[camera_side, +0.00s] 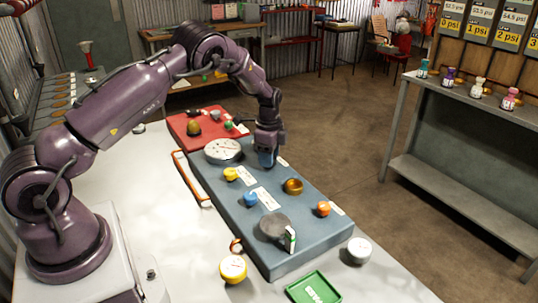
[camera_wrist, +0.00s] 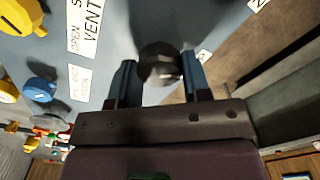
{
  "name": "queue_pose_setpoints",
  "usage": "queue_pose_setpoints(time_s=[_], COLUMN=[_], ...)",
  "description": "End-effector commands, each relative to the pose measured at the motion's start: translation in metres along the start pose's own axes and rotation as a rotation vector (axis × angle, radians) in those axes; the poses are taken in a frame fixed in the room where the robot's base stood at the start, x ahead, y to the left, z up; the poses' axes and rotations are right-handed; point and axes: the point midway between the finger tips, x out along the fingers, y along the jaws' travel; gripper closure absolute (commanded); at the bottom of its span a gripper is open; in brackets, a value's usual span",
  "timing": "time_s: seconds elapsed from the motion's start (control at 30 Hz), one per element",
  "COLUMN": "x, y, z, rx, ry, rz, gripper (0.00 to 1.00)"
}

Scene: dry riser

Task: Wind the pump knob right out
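A dark, faceted knob (camera_wrist: 160,62) sits between the two blue fingers of my gripper (camera_wrist: 159,68) in the wrist view. The knob fills the gap, with a finger against each side. No label naming this knob is readable. In the side view my gripper (camera_side: 267,158) points down at the far right part of the blue-grey panel (camera_side: 225,200). The fingers and wrist hide the knob there.
A round white gauge (camera_side: 222,151) is left of my gripper. Yellow (camera_side: 231,174), blue (camera_side: 250,199), brass (camera_side: 293,186) and orange (camera_side: 323,209) knobs stand nearer. A red board (camera_side: 183,125) lies behind. A green tray (camera_side: 314,289) and a white round piece (camera_side: 359,250) are in front.

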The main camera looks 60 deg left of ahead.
Motion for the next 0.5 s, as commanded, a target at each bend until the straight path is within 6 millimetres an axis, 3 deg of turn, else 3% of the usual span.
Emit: queue_pose_setpoints(time_s=[0.1,0.5], x=[-0.0003,-0.0006], y=[0.0003,0.0002], z=[0.0000,0.0007], rx=[0.000,-0.079], ry=[0.000,0.000], rz=[0.002,0.003], gripper=[0.80,0.80])
